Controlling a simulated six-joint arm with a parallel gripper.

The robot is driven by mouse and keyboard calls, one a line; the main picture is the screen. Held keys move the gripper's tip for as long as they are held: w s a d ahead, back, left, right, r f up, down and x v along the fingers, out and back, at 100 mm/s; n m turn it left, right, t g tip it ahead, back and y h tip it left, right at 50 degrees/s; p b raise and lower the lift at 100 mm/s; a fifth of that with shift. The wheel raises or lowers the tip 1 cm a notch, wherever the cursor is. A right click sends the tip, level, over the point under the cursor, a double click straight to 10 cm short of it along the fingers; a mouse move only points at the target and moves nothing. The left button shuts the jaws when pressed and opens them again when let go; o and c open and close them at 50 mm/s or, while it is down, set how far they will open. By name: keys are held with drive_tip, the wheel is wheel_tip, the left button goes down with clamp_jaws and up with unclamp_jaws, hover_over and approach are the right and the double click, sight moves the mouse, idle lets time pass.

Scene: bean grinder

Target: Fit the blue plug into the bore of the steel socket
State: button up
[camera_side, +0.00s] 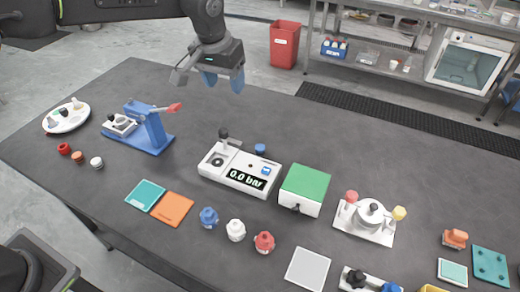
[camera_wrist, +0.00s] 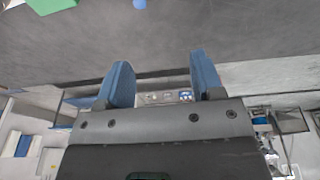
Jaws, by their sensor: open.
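My gripper (camera_side: 223,80) is open and empty, raised above the far edge of the table. Its two blue fingers stand apart in the wrist view (camera_wrist: 163,82). A blue plug-like piece (camera_side: 208,217) stands on the near part of the table, left of a white one and a red one. A small round blue piece (camera_side: 260,149) sits behind the gauge box. I cannot tell which is the plug. A silver round body on a white plate (camera_side: 370,213) stands at the right and may be the steel socket; its bore is not clear. My gripper is far from all of these.
A white gauge box (camera_side: 240,168) reading 0.0 bar and a green-topped box (camera_side: 305,187) stand mid-table. A blue stand (camera_side: 150,132) is at the left. Teal (camera_side: 145,195) and orange (camera_side: 174,208) pads lie in front. The table's far middle is bare.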

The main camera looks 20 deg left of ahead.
drive_tip(key=g, duration=0.1)
approach(260, 147)
drive_tip(key=f, duration=0.3)
drive_tip(key=shift+w+d+f, duration=0.2)
drive_tip(key=shift+d+f, duration=0.05)
drive_tip(key=shift+f, duration=0.1)
drive_tip(key=shift+w+a+f, duration=0.1)
drive_tip(key=shift+w+f, duration=0.05)
drive_tip(key=shift+f, duration=1.35)
drive_tip(key=shift+w+a+f, duration=0.1)
drive_tip(key=shift+w+f, duration=0.05)
drive_tip(key=shift+f, duration=1.3)
drive_tip(key=c, duration=1.1)
drive_tip(key=shift+o, duration=0.2)
